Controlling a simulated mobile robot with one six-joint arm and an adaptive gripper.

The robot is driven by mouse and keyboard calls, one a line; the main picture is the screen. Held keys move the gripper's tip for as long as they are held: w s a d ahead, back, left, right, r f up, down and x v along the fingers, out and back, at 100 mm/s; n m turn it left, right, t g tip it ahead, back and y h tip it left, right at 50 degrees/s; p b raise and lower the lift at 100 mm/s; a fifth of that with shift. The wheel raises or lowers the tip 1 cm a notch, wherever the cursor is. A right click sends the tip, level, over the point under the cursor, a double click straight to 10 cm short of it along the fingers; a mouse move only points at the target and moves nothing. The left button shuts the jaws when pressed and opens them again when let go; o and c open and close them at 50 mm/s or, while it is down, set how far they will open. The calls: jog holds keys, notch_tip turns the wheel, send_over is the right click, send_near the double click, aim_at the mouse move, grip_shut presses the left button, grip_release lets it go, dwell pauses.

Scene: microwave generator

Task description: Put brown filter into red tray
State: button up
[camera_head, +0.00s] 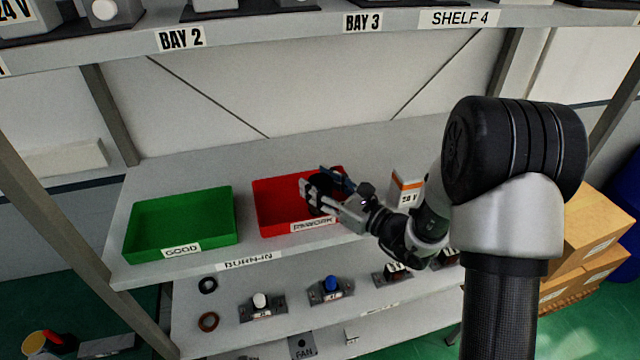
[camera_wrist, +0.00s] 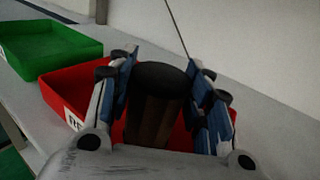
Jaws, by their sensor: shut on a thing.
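The brown filter (camera_wrist: 155,112) is a dark brown cylinder with a black top, upright between my fingers in the wrist view. My gripper (camera_wrist: 160,90) is shut on it, with blue-lined fingers on both sides. In the head view my gripper (camera_head: 322,186) is over the red tray (camera_head: 270,207), which is labelled REWORK. The filter is mostly hidden by my fingers there. The red tray (camera_wrist: 72,85) also shows behind and around the filter in the wrist view. I cannot tell whether the filter touches the tray floor.
A green tray (camera_head: 180,222) labelled GOOD stands left of the red tray. A white and orange box (camera_head: 407,187) stands close to its right, beside my arm. An upper shelf (camera_head: 300,38) runs above. A lower shelf (camera_head: 300,322) holds rings and small mounted parts.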

jog(key=shift+s, duration=0.1)
jog(key=shift+f, duration=0.15)
jog(key=o, duration=1.1)
